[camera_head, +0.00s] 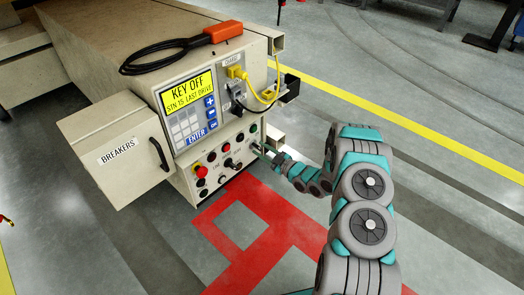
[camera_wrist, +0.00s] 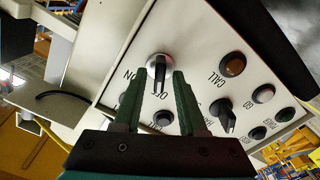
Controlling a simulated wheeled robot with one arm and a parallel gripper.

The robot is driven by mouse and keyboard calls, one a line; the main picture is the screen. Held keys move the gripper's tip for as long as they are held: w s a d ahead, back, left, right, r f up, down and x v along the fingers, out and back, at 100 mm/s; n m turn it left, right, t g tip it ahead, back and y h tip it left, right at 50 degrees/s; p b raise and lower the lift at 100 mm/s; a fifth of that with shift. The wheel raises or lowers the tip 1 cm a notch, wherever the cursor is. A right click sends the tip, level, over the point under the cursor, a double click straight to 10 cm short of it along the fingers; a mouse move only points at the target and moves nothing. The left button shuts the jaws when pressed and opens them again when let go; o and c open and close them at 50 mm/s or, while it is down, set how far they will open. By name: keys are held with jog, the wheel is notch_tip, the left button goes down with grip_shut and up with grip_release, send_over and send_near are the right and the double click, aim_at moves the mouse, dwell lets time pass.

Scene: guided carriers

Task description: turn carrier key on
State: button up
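The carrier's control panel (camera_head: 222,160) faces me, and its yellow display (camera_head: 188,93) reads "KEY OFF". In the wrist view the key switch (camera_wrist: 159,67) is a silver round collar with a dark handle, with "ON" lettering to its left and partly hidden lettering below. The handle points down in that view, toward the lower lettering. My gripper (camera_wrist: 159,76) is open, with one dark green finger on each side of the switch and gaps visible. I cannot tell how deep the fingers reach. In the head view my gripper (camera_head: 262,150) is at the panel's right edge, covering the switch.
A second black selector (camera_wrist: 222,114) sits close to the right finger, with several buttons beyond. A red emergency button (camera_head: 201,171) is at the panel's left. The breakers box (camera_head: 120,152) juts out left. A yellow cable (camera_head: 262,92) hangs above the arm.

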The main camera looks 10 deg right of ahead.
grip_shut()
dwell(0.6)
jog(key=m+p, duration=0.2)
jog(key=m, duration=0.3)
jog(key=shift+m, duration=0.4)
jog(key=m+p, duration=0.2)
jog(key=m, duration=0.4)
dwell(0.4)
jog(key=shift+o, duration=0.7)
grip_release()
jog(key=shift+d, duration=0.1)
